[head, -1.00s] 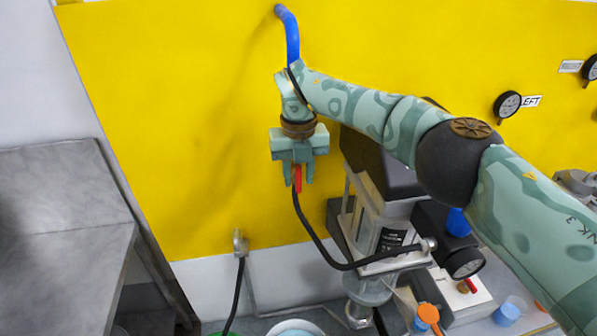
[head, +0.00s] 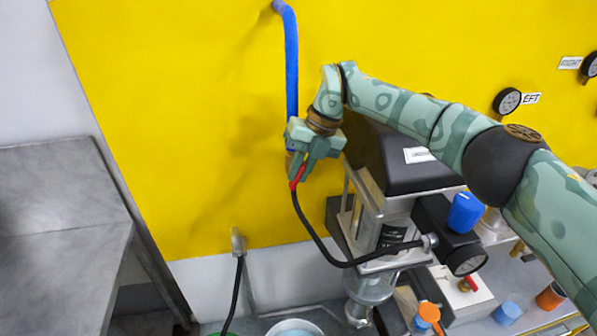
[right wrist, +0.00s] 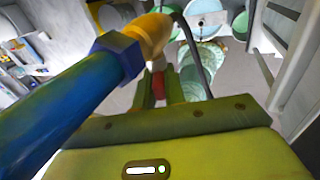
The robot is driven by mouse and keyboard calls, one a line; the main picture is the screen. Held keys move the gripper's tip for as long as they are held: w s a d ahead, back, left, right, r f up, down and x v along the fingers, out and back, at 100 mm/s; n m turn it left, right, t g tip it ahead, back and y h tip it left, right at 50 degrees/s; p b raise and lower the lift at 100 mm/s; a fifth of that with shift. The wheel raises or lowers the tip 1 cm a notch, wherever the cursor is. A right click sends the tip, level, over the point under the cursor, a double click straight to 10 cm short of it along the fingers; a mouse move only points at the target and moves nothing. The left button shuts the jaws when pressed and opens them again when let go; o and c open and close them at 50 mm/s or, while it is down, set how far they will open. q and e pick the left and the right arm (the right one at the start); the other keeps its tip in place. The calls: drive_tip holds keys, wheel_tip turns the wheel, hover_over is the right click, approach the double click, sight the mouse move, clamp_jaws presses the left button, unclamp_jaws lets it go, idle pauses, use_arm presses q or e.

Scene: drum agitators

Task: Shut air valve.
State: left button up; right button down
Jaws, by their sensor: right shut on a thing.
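The air valve is at the lower end of a blue pipe (head: 291,70) on the yellow wall. Its brass body (head: 292,160) is partly hidden behind my right gripper (head: 302,178). The red handle (head: 298,177) shows between the fingertips, tilted, and the gripper is shut on it. In the right wrist view, the red handle (right wrist: 158,85) sits between the two green fingers. The blue pipe (right wrist: 70,105) and brass valve body (right wrist: 148,36) run close beside the gripper there. My left gripper is not in view.
A black hose (head: 319,240) hangs below the valve and curves right to the dark-topped agitator machine (head: 400,165). Gauges (head: 507,101) are on the wall at right. A grey bench (head: 60,200) stands at left. The yellow wall left of the pipe is clear.

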drive_tip(key=shift+d+y+b, duration=0.2)
drive_tip(key=shift+y+b, duration=0.5)
drive_tip(key=shift+y, duration=0.4)
drive_tip(key=shift+g, duration=0.3)
drive_tip(key=c, duration=1.5)
unclamp_jaws()
drive_tip(key=shift+w, duration=0.1)
drive_tip(key=shift+o, duration=0.2)
drive_tip(key=shift+r, duration=0.1)
wheel_tip(320, 180, up, 3)
drive_tip(key=shift+w+f+b, duration=0.1)
drive_tip(key=shift+f+b, duration=0.1)
drive_tip(key=shift+b, duration=0.7)
drive_tip(key=s+r+b, duration=0.4)
drive_tip(key=s+r, duration=0.6)
drive_tip(key=s, duration=0.4)
